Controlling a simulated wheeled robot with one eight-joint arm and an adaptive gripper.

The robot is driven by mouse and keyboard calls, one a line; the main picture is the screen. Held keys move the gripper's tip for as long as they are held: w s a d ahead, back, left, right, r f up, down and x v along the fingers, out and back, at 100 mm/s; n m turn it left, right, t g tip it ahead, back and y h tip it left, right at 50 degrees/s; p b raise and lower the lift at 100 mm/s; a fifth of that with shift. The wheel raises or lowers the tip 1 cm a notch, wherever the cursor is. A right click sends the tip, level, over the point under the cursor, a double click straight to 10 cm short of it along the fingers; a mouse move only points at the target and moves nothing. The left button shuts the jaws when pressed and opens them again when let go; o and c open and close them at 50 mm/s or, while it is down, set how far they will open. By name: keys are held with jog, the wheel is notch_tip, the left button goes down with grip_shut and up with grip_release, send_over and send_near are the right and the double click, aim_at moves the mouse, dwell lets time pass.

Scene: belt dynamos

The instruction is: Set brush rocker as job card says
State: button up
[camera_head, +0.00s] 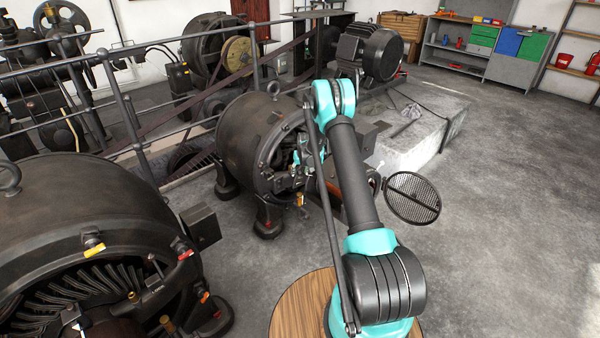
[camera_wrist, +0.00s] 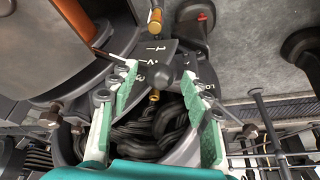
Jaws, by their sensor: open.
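My gripper (camera_wrist: 165,90) is open in the wrist view, with its green-padded fingers on either side of a dark round knob (camera_wrist: 157,79). I cannot tell whether a finger touches the knob. Behind it is a dark curved scale plate (camera_wrist: 155,56) with white marks, partly hidden; a thin pointer (camera_wrist: 105,53) lies to its left. "LO" letters show on a dark part (camera_wrist: 207,86) at the right. In the head view, my arm reaches into the open end of the middle dynamo (camera_head: 245,135), where my gripper is largely hidden. No job card is readable.
A round mesh cover (camera_head: 413,198) stands out to the right of the middle dynamo. Another dynamo (camera_head: 75,225) fills the lower left. Metal railings (camera_head: 135,125) run behind. Floor (camera_head: 500,240) at right is clear.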

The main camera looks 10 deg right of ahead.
grip_shut()
dwell(0.3)
jog(key=w+d+r+g+y, duration=0.2)
jog(key=w+d+r+y, duration=0.1)
jog(key=w+d+r, duration=0.1)
notch_tip(320, 180, up, 2)
jog(key=shift+w+d+r+m, duration=0.15)
jog(key=shift+d+r+m, duration=0.2)
jog(key=shift+d, duration=0.5)
grip_release()
jog(key=shift+f, duration=0.1)
jog(key=v, duration=1.2)
